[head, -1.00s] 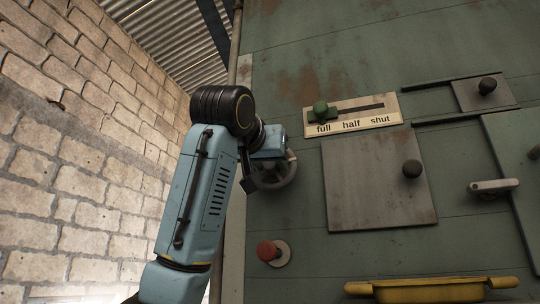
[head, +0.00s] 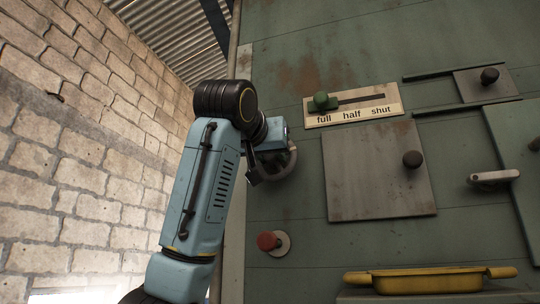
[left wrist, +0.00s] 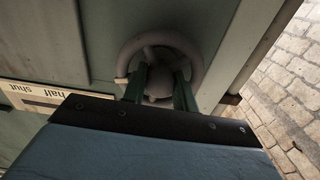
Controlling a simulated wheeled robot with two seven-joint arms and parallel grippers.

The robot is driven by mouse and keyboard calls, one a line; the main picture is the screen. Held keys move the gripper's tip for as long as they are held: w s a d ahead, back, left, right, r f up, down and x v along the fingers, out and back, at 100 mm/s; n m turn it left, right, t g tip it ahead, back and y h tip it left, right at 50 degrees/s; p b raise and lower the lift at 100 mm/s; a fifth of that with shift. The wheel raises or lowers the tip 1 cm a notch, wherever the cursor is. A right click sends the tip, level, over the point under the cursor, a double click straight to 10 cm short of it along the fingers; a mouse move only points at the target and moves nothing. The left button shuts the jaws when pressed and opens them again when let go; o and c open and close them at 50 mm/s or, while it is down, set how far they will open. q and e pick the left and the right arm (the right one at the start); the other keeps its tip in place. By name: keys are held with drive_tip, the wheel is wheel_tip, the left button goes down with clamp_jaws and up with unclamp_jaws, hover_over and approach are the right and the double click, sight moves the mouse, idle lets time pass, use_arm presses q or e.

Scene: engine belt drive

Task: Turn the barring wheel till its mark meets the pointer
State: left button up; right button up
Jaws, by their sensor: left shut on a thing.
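The barring wheel (head: 293,162) is a small grey handwheel on the left edge of the green panel, largely covered by my left gripper (head: 270,163) in the head view. The gripper is shut on the wheel, though the exact contact is hard to see. A small pale tab shows at the rim's left in the wrist view; I cannot tell whether it is the mark or the pointer. My right gripper is out of view.
A slider plate (head: 353,107) reading full, half, shut has its green knob at full. Below are a grey cover plate (head: 375,180), a red button (head: 268,241) and a yellow tray (head: 430,281). A brick wall (head: 80,150) stands on the left.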

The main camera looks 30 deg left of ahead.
use_arm(q)
drive_tip(key=n+b, duration=0.1)
drive_tip(key=n, duration=0.3)
drive_tip(key=shift+n, duration=0.3)
drive_tip(key=n+b, duration=0.1)
drive_tip(key=n, duration=0.3)
drive_tip(key=shift+n, duration=0.3)
drive_tip(key=n, duration=0.5)
drive_tip(key=shift+r+n, duration=0.1)
drive_tip(key=shift+n, duration=0.3)
drive_tip(key=o, duration=0.7)
drive_tip(key=shift+s, duration=0.1)
